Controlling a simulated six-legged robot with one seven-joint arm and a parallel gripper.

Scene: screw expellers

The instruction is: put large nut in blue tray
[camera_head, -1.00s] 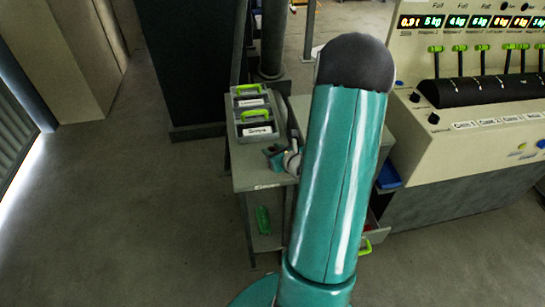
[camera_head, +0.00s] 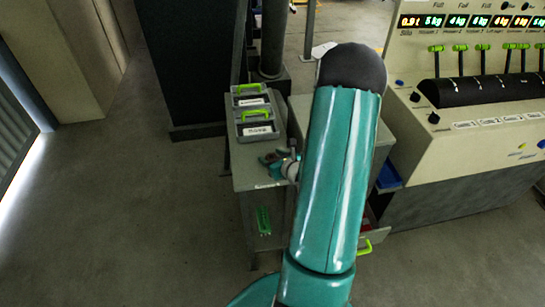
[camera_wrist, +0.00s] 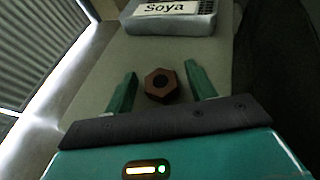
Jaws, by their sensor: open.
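The large nut (camera_wrist: 161,85) is brown and six-sided with a dark round hole. In the wrist view it lies on the grey tabletop (camera_wrist: 95,90) between the two teal fingers of my gripper (camera_wrist: 160,82). The fingers are open, with a gap on each side of the nut. In the head view my gripper (camera_head: 271,159) is low over the small table, and the nut cannot be made out there. A blue tray-like thing (camera_head: 389,177) shows partly at the right of my arm, which hides the rest of it.
Two grey bins with green handles stand at the table's back; the nearer bin (camera_head: 257,129) shows as a "Soya" bin (camera_wrist: 170,20) in the wrist view. An open drawer (camera_head: 375,237) is at lower right. The control panel (camera_head: 465,120) stands right. Floor at left is clear.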

